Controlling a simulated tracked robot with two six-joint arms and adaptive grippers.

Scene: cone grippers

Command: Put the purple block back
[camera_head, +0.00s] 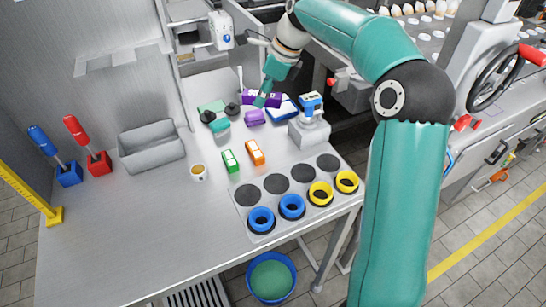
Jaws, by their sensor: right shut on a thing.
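A purple block (255,117) is at the back of the grey table (150,230), behind the orange block. My right gripper (262,101) reaches down from above, and its closed fingertips meet the block's upper right edge. I take the block as what it holds; the fingers partly cover the contact. I cannot tell whether the block touches the table. A second purple thing (275,98) with pale marks shows behind the fingers. My left gripper is not in view.
A green block (230,161) and an orange block (255,152) lie in front. A white-and-blue device (311,120) stands close on the right. Dark knobs (233,110) are close on the left. A plate (240,212) holds blue and yellow rings. The table's front left is clear.

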